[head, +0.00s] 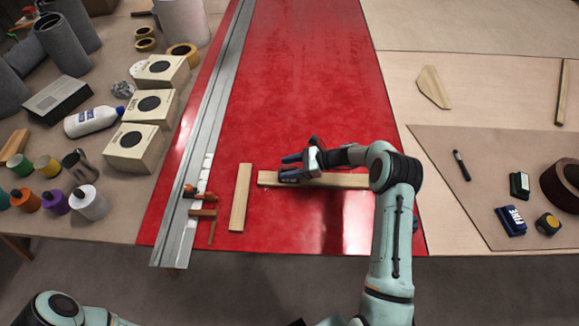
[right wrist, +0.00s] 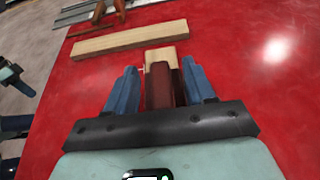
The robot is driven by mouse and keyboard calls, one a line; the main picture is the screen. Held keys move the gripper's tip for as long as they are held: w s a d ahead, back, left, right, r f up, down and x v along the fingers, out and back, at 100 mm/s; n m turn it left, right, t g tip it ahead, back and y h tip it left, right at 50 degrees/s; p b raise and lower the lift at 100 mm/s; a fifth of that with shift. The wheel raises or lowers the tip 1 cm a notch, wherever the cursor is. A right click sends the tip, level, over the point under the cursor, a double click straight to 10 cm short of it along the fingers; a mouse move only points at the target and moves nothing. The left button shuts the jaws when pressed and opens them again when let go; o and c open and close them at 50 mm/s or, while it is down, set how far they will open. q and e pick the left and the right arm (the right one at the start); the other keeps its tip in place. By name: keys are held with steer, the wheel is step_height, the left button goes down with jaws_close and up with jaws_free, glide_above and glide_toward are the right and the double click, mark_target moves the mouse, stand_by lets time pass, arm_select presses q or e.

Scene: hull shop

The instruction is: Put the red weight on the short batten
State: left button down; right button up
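The short batten (head: 240,198) lies bare on the red panel, left of the longer batten (head: 345,181). It also crosses the top of the right wrist view (right wrist: 130,40). My right gripper (head: 290,167) is over the left end of the longer batten. In the right wrist view its blue fingers (right wrist: 160,82) stand apart on either side of the dark red weight (right wrist: 160,88). A narrow gap shows beside the weight. The longer batten's end (right wrist: 160,54) shows just beyond it.
Clamps (head: 203,200) sit at the near end of the metal straightedge (head: 207,130), left of the short batten. Boxes (head: 134,147), a bottle (head: 92,122) and spools crowd the left bench. Small tools lie at right. The panel (head: 310,80) beyond the battens is clear.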

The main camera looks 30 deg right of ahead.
steer(key=shift+r, duration=0.25)
steer(key=v, duration=1.2)
steer(key=shift+b, duration=0.3)
